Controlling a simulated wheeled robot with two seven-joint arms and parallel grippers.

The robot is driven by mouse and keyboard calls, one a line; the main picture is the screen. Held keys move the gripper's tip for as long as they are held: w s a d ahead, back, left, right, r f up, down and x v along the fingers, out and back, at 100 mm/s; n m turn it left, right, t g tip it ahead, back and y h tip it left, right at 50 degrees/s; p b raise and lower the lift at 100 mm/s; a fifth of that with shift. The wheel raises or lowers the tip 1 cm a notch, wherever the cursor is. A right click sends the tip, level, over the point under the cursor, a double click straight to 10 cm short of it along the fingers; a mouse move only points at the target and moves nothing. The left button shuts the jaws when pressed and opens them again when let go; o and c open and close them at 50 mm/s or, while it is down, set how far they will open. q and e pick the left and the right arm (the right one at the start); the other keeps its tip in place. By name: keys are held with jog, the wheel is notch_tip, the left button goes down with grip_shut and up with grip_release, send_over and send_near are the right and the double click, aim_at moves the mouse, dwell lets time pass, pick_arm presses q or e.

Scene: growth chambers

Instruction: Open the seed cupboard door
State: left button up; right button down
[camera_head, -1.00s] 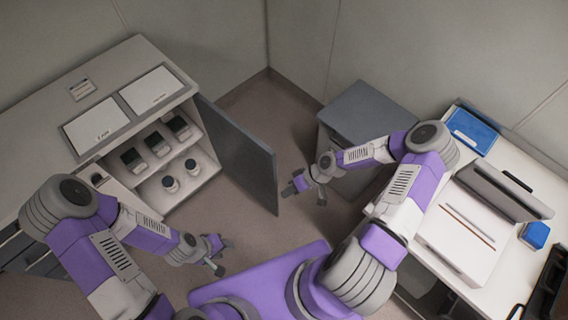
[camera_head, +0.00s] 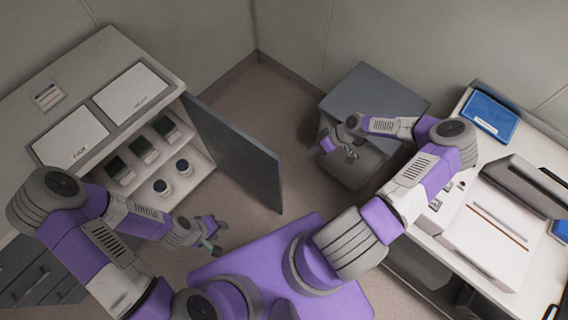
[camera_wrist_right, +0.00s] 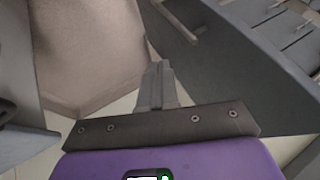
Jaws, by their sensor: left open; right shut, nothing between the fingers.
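The seed cupboard (camera_head: 87,62) stands at the left of the head view. Its grey door (camera_head: 238,152) is swung wide open, standing out from the right end of the front. Dark-topped containers and small jars (camera_head: 162,187) show on the shelves inside. My right gripper (camera_head: 346,158) is shut and empty, to the right of the door and apart from it, in front of the grey cabinet. Its closed fingers (camera_wrist_right: 158,85) show in the right wrist view. My left gripper (camera_head: 217,240) is open and empty, below the door's free edge and in front of the shelves.
A low grey cabinet (camera_head: 372,88) stands at the back, close to my right gripper. A white bench (camera_head: 500,262) with a blue tray (camera_head: 490,115) and a grey-lidded device is at the right. Bare floor (camera_head: 255,95) lies between the door and the grey cabinet.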

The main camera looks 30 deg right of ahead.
pick_arm(q)
jog(key=shift+w+f+b, duration=0.15)
jog(key=shift+f+b, duration=1)
jog(key=shift+f, duration=0.2)
jog(key=shift+w+f+b, duration=0.15)
jog(key=shift+f+b, duration=1)
jog(key=shift+f, duration=0.15)
pick_arm(e)
jog(key=s+a+r+x, duration=0.1)
jog(key=a+x, duration=0.1)
jog(key=x, duration=1.1)
jog(key=shift+a, duration=0.15)
jog(key=shift+s, duration=0.1)
